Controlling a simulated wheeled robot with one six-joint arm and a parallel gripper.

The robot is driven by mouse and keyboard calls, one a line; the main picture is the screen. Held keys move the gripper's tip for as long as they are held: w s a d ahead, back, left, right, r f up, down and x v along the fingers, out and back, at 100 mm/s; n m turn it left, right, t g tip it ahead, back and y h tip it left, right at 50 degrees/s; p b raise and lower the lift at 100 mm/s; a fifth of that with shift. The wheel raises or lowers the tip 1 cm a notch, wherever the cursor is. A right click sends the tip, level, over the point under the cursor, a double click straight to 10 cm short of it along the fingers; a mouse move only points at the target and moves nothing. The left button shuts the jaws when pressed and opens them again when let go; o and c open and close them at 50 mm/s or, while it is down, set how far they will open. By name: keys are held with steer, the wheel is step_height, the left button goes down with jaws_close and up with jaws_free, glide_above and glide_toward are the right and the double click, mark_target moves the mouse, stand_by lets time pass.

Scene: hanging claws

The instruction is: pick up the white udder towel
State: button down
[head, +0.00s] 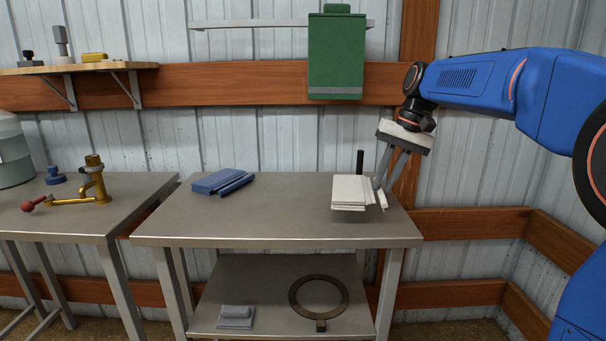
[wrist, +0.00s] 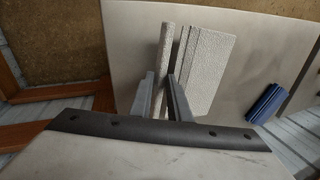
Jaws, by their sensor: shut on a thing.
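The white udder towel (head: 350,191) is folded and sits at the right end of the metal table. In the wrist view the towel (wrist: 206,68) shows a textured face and a narrower folded strip beside it. My gripper (head: 380,187) reaches down at the towel's right side. In the wrist view my gripper's fingers (wrist: 162,84) stand on either side of the narrow strip and are shut on it. The towel seems raised slightly off the tabletop, with a shadow below it. The fingertips are partly hidden by the towel in the head view.
A folded blue towel (head: 222,181) lies at the left of the metal table (head: 270,222). A dark upright post (head: 360,162) stands behind the white towel. A green container (head: 336,55) hangs on the wall above. The middle of the table is clear.

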steer(key=shift+r, duration=1.85)
